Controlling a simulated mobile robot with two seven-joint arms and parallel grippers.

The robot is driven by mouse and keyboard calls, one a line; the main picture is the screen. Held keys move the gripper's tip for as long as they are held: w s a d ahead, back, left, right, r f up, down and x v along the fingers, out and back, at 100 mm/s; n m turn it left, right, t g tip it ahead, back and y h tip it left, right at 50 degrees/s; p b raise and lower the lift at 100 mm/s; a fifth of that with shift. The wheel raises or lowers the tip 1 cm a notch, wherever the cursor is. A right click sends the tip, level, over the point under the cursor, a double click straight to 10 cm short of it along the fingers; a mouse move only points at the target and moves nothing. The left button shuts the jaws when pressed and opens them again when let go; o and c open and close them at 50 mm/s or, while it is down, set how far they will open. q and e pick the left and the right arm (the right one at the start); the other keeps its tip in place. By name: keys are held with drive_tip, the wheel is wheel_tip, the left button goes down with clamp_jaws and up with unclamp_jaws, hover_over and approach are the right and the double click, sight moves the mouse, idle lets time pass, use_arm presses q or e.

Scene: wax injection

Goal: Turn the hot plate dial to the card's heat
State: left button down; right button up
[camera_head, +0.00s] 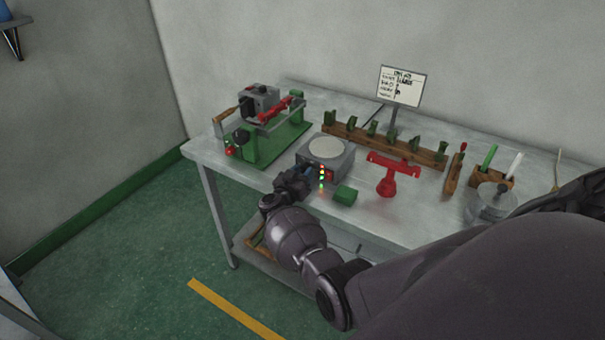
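The hot plate (341,167) is a grey box with a pale round top (326,149), standing near the front edge of the table. Its front has a column of small red, yellow and green lights (321,176). The card (400,85) stands upright on a post at the back; its writing is too small to read. My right gripper (303,178) is at the left front of the hot plate, close to its front face. I cannot tell whether it touches, and its fingers are too small and dark to read. I cannot make out the dial. My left gripper is not in view.
A small green block (345,195) lies right of my gripper. A red stand (387,178) is further right. A green-based machine (275,142) stands at the left. A wooden rack (385,145) with green pieces runs behind. A clear jar (492,203) is at the right.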

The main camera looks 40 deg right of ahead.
drive_tip(key=c, duration=0.5)
drive_tip(key=shift+f+m, duration=0.1)
drive_tip(key=shift+m, duration=0.9)
drive_tip(key=shift+m+b, duration=0.3)
drive_tip(key=shift+m, duration=0.1)
drive_tip(key=o, duration=0.9)
drive_tip(key=shift+o, duration=0.2)
drive_tip(key=shift+a, duration=0.15)
